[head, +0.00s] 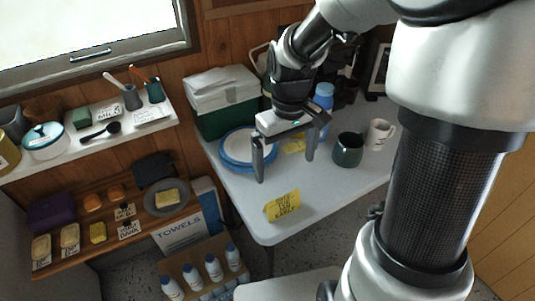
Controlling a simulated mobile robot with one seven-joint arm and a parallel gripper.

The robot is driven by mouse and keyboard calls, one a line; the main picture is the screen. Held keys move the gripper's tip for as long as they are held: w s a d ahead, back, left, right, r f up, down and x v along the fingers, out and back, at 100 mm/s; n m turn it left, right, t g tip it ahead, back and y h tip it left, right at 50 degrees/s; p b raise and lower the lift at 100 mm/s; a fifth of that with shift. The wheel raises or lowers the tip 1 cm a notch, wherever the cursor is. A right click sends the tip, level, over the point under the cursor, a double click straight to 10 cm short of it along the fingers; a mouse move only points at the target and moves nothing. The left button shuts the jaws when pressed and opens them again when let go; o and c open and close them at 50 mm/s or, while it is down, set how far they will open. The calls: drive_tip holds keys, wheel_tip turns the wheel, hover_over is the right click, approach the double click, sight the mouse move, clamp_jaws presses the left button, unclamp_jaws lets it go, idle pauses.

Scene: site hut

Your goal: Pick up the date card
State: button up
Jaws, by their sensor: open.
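A yellow card (282,205) with dark handwriting lies near the front edge of the white table (232,186). Its words are too small to read surely, so I cannot tell if it is the date card. A second yellow thing (293,146), perhaps another card, lies farther back and is partly hidden by my gripper. My gripper (284,169) is open and empty, pointing down above the table. In the picture its fingers are above and behind the front yellow card, apart from it.
Blue-rimmed plates (232,153) lie left of my gripper. A dark green mug (347,150) and a cream mug (380,134) stand right, with a blue bottle (324,97) behind. A green-and-white cooler (221,103) stands at the back. The table around the front card is clear.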

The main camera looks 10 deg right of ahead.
sight(283, 196)
wheel_tip(283, 196, down, 10)
drive_tip(key=shift+r+b, duration=0.1)
drive_tip(key=shift+b, duration=1.15)
drive_tip(key=f, duration=0.1)
drive_tip(key=f+b, duration=0.1)
drive_tip(key=f, duration=0.1)
drive_tip(key=f+b, duration=0.1)
drive_tip(key=f, duration=0.1)
drive_tip(key=shift+s+a+f, duration=0.2)
drive_tip(key=shift+s, duration=0.15)
drive_tip(key=shift+r, duration=0.1)
drive_tip(key=c, duration=1)
